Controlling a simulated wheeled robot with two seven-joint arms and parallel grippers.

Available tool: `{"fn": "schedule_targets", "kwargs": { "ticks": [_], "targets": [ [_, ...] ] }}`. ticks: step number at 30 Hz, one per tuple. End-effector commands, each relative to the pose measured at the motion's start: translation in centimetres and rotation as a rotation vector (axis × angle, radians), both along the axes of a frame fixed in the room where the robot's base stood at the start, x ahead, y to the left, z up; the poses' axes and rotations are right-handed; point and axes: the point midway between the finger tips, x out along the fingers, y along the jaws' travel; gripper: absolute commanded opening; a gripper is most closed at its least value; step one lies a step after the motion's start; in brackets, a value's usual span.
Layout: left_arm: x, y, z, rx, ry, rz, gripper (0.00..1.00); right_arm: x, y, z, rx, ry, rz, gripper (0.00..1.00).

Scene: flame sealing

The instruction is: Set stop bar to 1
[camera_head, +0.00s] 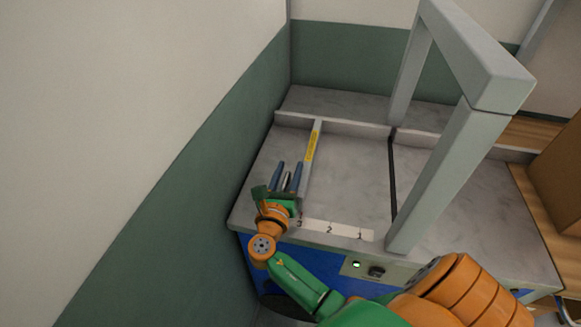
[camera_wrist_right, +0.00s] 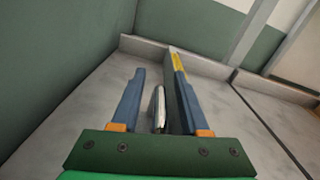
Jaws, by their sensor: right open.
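The stop bar (camera_head: 310,155) is a long grey bar with a yellow label, lying front to back across the grey table. Its front end is by the 3 on the white number strip (camera_head: 345,231), whose marks read 3, 2, 1 from left to right. My right gripper (camera_head: 287,166) is open at the bar's left side, fingers pointing to the back. In the right wrist view, a short, narrow grey piece (camera_wrist_right: 158,108) stands between the fingers. The bar (camera_wrist_right: 178,62) shows behind the right finger, which hides part of it; contact cannot be told. My left gripper is out of view.
A grey frame (camera_head: 436,170) stands over the table right of the number strip. A dark line (camera_head: 392,175) crosses the tabletop beside it. A green and white wall is close on the left. The tabletop between bar and dark line is clear.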

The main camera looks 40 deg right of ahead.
Motion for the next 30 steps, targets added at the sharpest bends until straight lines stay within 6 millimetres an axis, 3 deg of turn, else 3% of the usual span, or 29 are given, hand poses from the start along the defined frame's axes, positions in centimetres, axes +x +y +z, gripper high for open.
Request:
{"fn": "schedule_targets", "kwargs": {
  "ticks": [2,7,30],
  "targets": [
    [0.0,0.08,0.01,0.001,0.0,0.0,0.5,0.01,-0.01,0.0,0.0,0.0,0.0,0.45],
    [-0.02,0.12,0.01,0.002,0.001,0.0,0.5,0.0,-0.02,-0.01,0.0,0.0,0.0,0.0],
    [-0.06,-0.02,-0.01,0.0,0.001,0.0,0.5,0.01,-0.04,-0.01,-0.001,0.001,0.0,0.0]
  ]
}}
